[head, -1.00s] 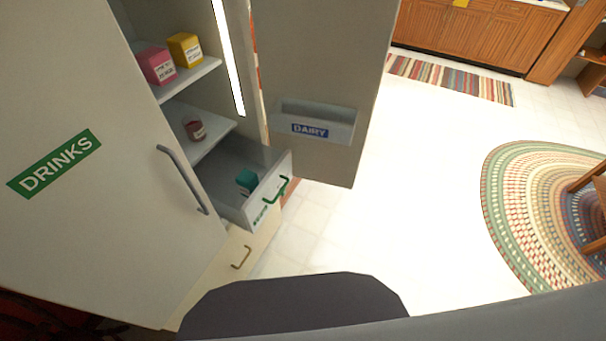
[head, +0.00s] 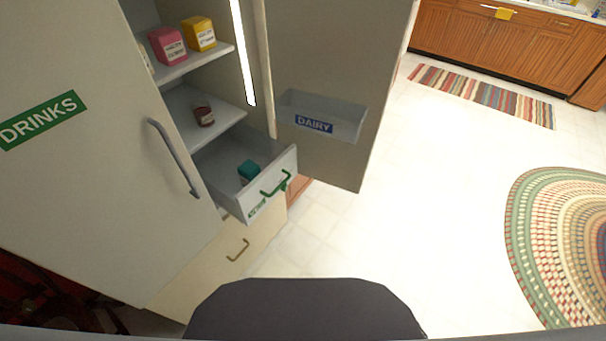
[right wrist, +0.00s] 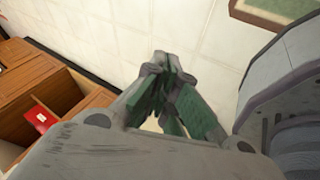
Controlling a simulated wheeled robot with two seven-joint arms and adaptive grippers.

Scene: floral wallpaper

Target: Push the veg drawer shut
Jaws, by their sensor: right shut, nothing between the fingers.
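The veg drawer (head: 272,204) is pulled out from the open fridge in the head view. It has a grey front with a green handle (head: 276,184) and a green label that is too small to read. A teal box (head: 248,172) lies inside it. My right gripper (right wrist: 163,70) shows only in the right wrist view, shut and empty, with a pale wall or floor behind it and no drawer near it. My left gripper is in neither view.
The DRINKS door (head: 70,180) stands left of the drawer, and the open door with the DAIRY bin (head: 335,124) stands right. A lower drawer (head: 215,262) is below. Shelves hold a pink box (head: 168,46), a yellow box (head: 199,35) and a red jar (head: 204,115).

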